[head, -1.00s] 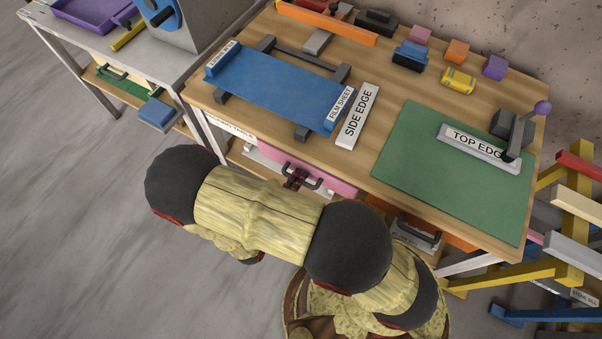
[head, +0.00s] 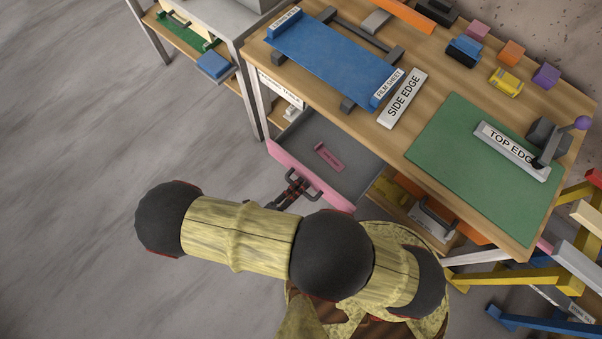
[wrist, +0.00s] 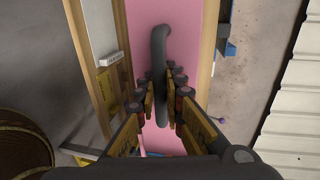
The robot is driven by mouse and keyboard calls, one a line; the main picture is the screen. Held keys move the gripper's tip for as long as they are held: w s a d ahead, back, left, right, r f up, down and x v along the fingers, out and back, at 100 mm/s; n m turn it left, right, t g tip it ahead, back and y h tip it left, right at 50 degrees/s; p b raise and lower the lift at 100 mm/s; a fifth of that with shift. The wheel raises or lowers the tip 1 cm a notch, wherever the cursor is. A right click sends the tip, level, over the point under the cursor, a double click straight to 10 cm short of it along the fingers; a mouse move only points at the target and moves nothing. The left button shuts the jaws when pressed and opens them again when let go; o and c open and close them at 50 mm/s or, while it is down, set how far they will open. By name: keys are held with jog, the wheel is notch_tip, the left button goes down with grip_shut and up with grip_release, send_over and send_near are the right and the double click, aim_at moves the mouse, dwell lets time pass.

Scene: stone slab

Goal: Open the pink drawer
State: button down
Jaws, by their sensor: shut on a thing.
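The pink drawer (head: 283,159) under the wooden workbench is pulled out, and its grey inside shows in the head view. A small pink labelled block (head: 328,156) lies in it. A dark bar handle (head: 305,184) is on the drawer's pink front. My gripper (head: 291,193) is at this handle in the head view, partly hidden by my arm. In the wrist view my gripper (wrist: 163,98) has its fingers on both sides of the handle (wrist: 159,50), shut on it, with the pink front (wrist: 185,40) behind.
The bench top (head: 395,150) holds a blue film sheet (head: 325,62), a green mat (head: 475,165), labelled bars and several small blocks. Coloured beams (head: 540,270) stand at the right. The floor at left is clear.

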jog(key=shift+s+a+f, duration=0.1)
jog(key=shift+s+a, duration=0.05)
jog(key=shift+s, duration=0.05)
jog(key=c, duration=1.9)
grip_release()
